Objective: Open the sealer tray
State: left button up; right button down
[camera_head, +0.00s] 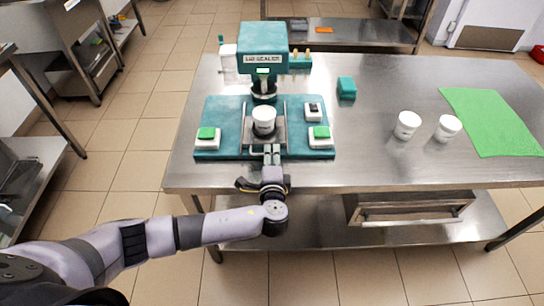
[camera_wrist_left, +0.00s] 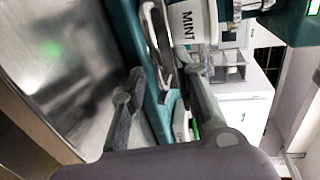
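The teal lid sealer (camera_head: 262,40) stands at the table's left end on a wide teal base (camera_head: 222,113). Its metal sealer tray (camera_head: 280,133) lies at the front middle of the base, with a white cup upright in it (camera_head: 263,115), in front of the sealing head. The cup, marked "MINT", also shows in the left wrist view (camera_wrist_left: 186,22). My left gripper (camera_head: 271,150) is at the tray's front edge. My right gripper is out of view.
Green-topped buttons (camera_head: 207,133) (camera_head: 320,132) flank the tray, with a switch box (camera_head: 313,110) behind the right one. A small teal box (camera_head: 346,87), two white cups (camera_head: 407,125) (camera_head: 447,128) and a green mat (camera_head: 490,118) are to the right. The table's middle is clear.

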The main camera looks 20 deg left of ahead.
pick_arm(q)
jog(key=c, duration=0.7)
grip_shut()
jog(key=shift+s+f, duration=0.1)
jog(key=shift+s, duration=0.05)
